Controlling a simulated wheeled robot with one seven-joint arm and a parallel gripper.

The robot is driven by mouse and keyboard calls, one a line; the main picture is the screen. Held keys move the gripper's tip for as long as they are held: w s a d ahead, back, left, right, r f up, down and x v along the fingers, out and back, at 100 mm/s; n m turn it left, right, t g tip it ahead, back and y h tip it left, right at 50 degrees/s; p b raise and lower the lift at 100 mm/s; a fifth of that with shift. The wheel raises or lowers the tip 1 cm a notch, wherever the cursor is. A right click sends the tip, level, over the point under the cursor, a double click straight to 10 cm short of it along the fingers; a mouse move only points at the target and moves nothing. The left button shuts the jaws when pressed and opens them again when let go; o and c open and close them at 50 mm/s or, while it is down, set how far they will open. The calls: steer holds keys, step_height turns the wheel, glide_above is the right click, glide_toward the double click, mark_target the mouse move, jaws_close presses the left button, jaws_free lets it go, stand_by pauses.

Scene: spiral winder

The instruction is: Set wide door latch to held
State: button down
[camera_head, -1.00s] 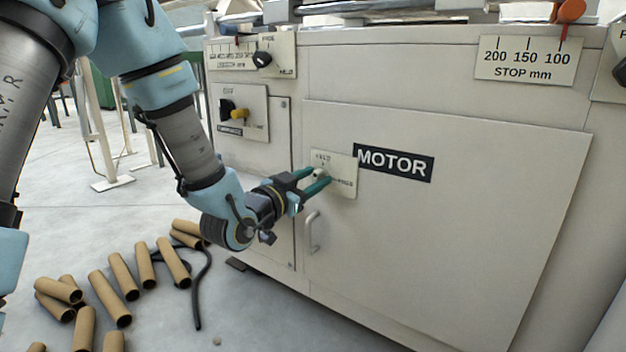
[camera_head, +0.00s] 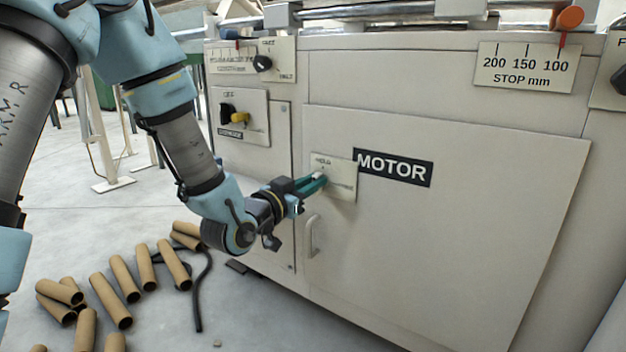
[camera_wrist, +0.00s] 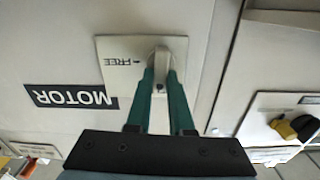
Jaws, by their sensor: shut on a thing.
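The wide door latch is a small pale knob (camera_head: 319,177) on a cream label plate (camera_head: 343,187) on the large door marked MOTOR. The plate has a word above the knob, which appears to be HELD, and another to its right. In the wrist view the latch knob (camera_wrist: 161,80) sits between my green fingertips, and the upside-down word FREE shows left of it on the plate (camera_wrist: 115,75). My gripper (camera_head: 316,181) is shut on the knob, also in the wrist view (camera_wrist: 162,86). The fingers hide part of the knob, and I cannot tell exactly where it points.
A door handle (camera_head: 313,236) stands out just below the plate. A black and yellow switch (camera_head: 234,115) is on the panel to the left. Cardboard tubes (camera_head: 108,299) and a black hose (camera_head: 203,290) lie on the floor below my arm.

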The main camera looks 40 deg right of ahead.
steer(key=shift+n, duration=0.6)
steer(key=c, duration=0.8)
jaws_free()
steer(key=p+v, duration=1)
steer(key=p, duration=0.4)
steer(key=shift+a, duration=0.35)
